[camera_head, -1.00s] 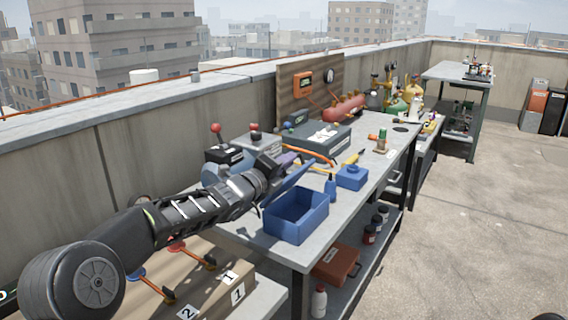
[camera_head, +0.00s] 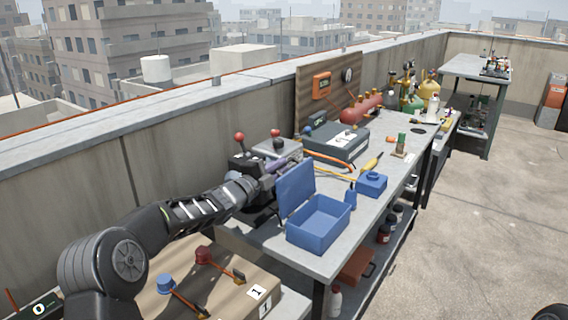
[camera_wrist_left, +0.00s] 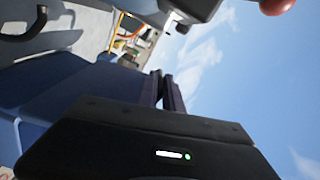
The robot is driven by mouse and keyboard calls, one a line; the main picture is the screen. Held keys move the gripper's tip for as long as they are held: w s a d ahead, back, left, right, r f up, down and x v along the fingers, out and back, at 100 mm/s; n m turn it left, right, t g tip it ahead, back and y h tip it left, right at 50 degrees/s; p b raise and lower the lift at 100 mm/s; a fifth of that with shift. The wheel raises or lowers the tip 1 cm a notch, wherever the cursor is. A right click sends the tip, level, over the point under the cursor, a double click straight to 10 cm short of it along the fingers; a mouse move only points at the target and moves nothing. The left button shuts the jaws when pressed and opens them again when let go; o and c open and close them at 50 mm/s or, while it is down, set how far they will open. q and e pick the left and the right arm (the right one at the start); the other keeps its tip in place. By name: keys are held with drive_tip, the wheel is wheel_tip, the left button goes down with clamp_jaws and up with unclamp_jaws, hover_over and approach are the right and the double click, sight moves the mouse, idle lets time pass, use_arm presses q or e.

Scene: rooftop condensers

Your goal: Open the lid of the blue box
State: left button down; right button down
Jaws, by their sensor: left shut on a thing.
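The blue box (camera_head: 318,228) stands on the grey workbench, and its inside shows from above. Its lid (camera_head: 297,188) stands up steeply along the box's left side, swung clear of the opening. My left gripper (camera_head: 288,162) is at the lid's upper edge, on the far left side of it, and is shut on the lid. In the left wrist view the dark fingers (camera_wrist_left: 168,92) are close together beside the blue lid (camera_wrist_left: 75,90); the exact contact is partly hidden by the gripper body. My right gripper is not in view.
A grey case (camera_head: 337,143) and a red-knobbed device (camera_head: 243,160) are behind. A cardboard box (camera_head: 215,280) with levers is in front.

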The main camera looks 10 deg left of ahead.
use_arm(q)
drive_tip(key=shift+w+a+f, duration=0.1)
drive_tip(key=shift+a+f, duration=0.05)
drive_tip(key=shift+a, duration=0.1)
drive_tip(key=c, duration=1.5)
unclamp_jaws()
drive_tip(key=b+v, duration=0.1)
drive_tip(key=v, duration=0.7)
drive_tip(key=shift+w, duration=0.1)
